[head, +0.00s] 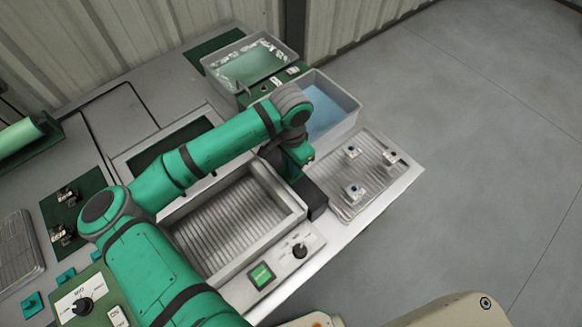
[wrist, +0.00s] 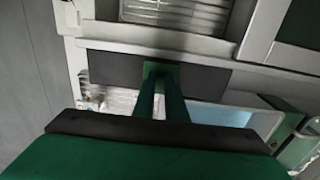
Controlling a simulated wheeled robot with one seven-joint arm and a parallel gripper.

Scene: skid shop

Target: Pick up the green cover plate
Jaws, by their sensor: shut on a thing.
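My gripper (wrist: 160,88) points down, with its two green fingers close together. Its tips are shut on a small green piece (wrist: 161,67), which I take to be the part of the green cover plate that shows. This piece stands out against the middle of a wide dark bar (wrist: 112,67). The frames do not show clearly whether the bar is joined to the green piece. In the head view the dark bar (head: 316,198) is between the ribbed tub and the ribbed tray, below my wrist. My arm hides most of the grip there.
The ribbed tub (head: 293,213) is left of the bar, and the ribbed tray (head: 378,197) with small metal fittings (head: 354,192) is right of it. A blue-bottomed bin (head: 350,101) and another bin (head: 283,83) stand behind. Small teal squares (head: 33,303) lie at lower left.

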